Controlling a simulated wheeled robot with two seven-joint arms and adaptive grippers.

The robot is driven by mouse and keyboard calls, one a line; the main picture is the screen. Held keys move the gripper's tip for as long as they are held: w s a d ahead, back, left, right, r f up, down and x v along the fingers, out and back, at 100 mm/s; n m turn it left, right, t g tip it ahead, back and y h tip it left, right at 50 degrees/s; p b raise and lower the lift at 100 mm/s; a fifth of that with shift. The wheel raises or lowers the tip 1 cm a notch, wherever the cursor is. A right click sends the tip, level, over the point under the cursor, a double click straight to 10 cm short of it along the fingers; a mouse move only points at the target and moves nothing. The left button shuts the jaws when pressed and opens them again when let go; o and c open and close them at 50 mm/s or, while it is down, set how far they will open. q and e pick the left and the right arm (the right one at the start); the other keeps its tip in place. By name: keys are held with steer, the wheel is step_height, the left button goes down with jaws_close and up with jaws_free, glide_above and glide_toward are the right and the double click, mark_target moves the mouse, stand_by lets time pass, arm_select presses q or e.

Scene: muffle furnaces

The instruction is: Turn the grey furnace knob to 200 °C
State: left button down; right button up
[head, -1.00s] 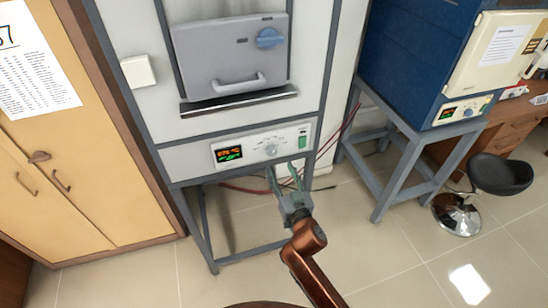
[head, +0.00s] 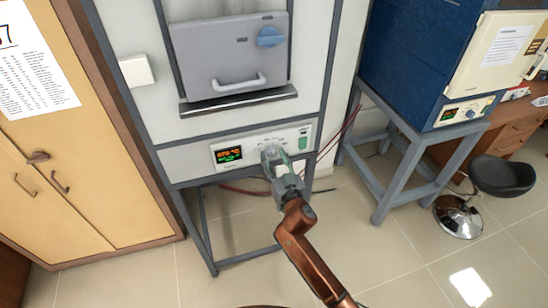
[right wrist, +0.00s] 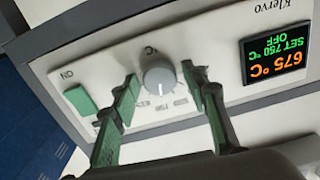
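The grey furnace (head: 232,55) stands in the middle of the head view, with a white control panel (head: 190,159) below its door. The round grey knob (right wrist: 159,76) shows on the panel in the right wrist view, which sees the panel upside down. The display (right wrist: 273,57) reads 675 °C, SET 750 °C, OFF. My left gripper is not in view.
A green switch (right wrist: 81,100) sits beside the knob on the panel. A blue furnace (head: 415,60) on a grey stand (head: 385,180) and a black stool (head: 500,175) are at the right. A wooden cabinet (head: 75,170) is at the left.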

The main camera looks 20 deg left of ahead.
steer(key=c, duration=0.9)
steer(key=shift+n, duration=0.4)
steer(key=n+p, duration=0.1)
steer(key=n, duration=0.1)
steer(key=shift+n, duration=0.3)
steer(key=n+p, duration=0.1)
steer(key=n, duration=0.1)
steer(key=shift+n, duration=0.4)
steer(key=n+p, duration=0.1)
steer(key=n, duration=0.5)
steer(key=shift+p, duration=0.3)
steer(key=n+p, duration=0.1)
steer(key=n, duration=0.4)
steer(key=shift+n, duration=0.3)
